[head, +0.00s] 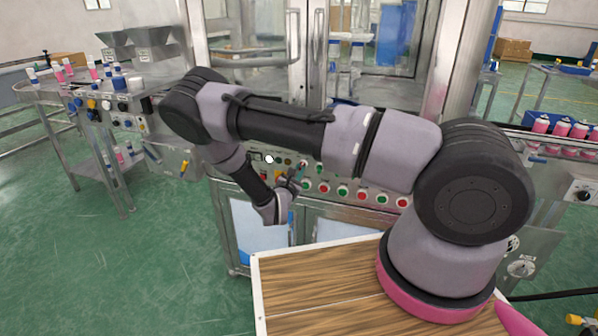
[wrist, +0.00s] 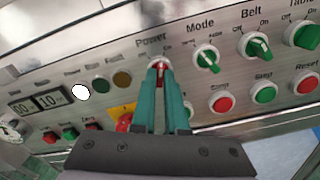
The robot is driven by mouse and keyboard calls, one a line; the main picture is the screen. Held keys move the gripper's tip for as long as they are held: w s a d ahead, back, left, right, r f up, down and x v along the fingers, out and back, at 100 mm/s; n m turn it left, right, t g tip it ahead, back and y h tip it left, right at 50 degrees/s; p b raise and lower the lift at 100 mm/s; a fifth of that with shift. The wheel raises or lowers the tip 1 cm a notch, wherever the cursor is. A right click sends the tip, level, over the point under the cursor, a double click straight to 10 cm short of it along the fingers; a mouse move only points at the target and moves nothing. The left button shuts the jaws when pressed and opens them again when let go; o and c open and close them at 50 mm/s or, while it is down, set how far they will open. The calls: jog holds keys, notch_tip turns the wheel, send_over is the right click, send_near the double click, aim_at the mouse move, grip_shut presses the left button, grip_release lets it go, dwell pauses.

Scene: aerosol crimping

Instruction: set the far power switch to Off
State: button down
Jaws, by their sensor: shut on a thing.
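The power switch (wrist: 159,65), a red knob on a white ring under the label "Power", is on the steel control panel in the wrist view. My gripper (wrist: 160,76) has its two green fingers closed around this knob from below in the picture. The fingers cover most of it, so I cannot tell which way it points. An "On" mark shows at its upper right. In the head view my gripper (head: 292,180) is at the panel (head: 330,178) of the middle machine, and the knob is hidden there.
To the right are green Mode (wrist: 207,58), Belt (wrist: 257,46) and Table (wrist: 307,36) knobs. Push buttons sit below them. A red button (wrist: 124,122) on a yellow plate, lamps and a display (wrist: 52,98) lie left. A wooden tabletop (head: 300,285) is near my base.

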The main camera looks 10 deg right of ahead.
jog(key=n, duration=1)
dwell(0.6)
jog(key=c, duration=0.9)
grip_release()
jog(key=shift+c, duration=0.2)
jog(key=v, duration=1)
jog(key=shift+s+a, duration=0.2)
jog(key=shift+s, duration=0.15)
